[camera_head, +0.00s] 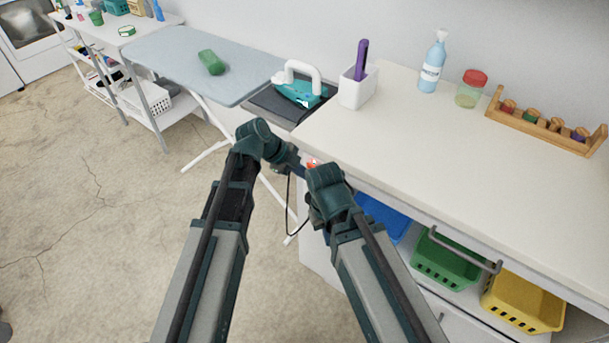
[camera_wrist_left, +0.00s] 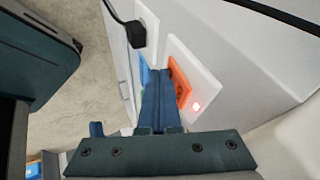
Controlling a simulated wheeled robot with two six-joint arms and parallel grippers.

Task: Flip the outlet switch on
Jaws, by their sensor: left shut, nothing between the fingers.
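The outlet switch (camera_wrist_left: 180,82) is an orange rocker on a white wall plate (camera_wrist_left: 207,75), on the side of the white counter unit. In the head view a red-orange spot (camera_head: 312,162) shows between my two hands. My right arm's hand end (camera_head: 328,190) is close by on the right; its fingers are hidden.
A black plug (camera_wrist_left: 137,34) with a cord sits in a neighbouring white outlet (camera_wrist_left: 149,22). A teal iron (camera_head: 300,92) rests on a dark pad by the ironing board (camera_head: 165,50). The countertop (camera_head: 420,140) edge is above the hands. Green and yellow baskets are below right.

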